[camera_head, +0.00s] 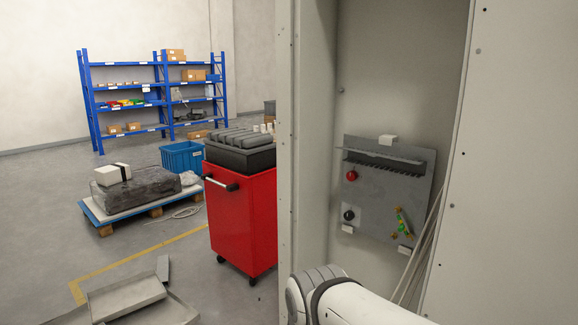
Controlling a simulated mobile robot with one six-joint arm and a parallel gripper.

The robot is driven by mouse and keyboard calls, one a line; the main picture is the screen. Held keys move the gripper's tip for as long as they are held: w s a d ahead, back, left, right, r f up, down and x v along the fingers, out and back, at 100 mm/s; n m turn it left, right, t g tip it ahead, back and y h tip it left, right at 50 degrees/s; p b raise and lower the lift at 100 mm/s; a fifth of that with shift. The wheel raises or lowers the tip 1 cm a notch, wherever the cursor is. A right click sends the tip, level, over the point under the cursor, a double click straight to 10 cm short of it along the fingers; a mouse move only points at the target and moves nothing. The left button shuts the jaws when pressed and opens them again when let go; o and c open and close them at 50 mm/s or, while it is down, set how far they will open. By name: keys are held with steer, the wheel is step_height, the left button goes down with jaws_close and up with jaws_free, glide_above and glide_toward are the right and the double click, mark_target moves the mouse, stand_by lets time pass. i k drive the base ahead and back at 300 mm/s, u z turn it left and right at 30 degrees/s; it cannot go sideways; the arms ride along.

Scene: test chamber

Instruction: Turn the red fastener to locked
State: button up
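The red fastener (351,175) is a small round red knob on the left side of a grey panel (375,190). The panel is fixed to the back wall of a tall pale cabinet (350,90). The knob is too small to tell which way it is turned. A black round knob (348,215) sits below it near the panel's lower left corner. Part of my white arm shows at the bottom, in front of the cabinet and below the panel. My gripper is not in view.
Green and orange parts (402,222) sit at the panel's lower right. Thin pale rods (421,250) lean to its right. The cabinet's side walls bound the opening. Left stand a red tool cart (243,220), a loaded pallet (130,205), a blue crate (182,157) and blue shelves (155,65).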

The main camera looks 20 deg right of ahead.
mark_target(352, 175)
steer(key=z, duration=0.3)
steer(key=i, duration=0.7)
steer(key=z, duration=0.45)
steer(key=k, duration=0.75)
steer(key=z, duration=0.2)
steer(key=i, duration=0.75)
steer(key=u, duration=0.05)
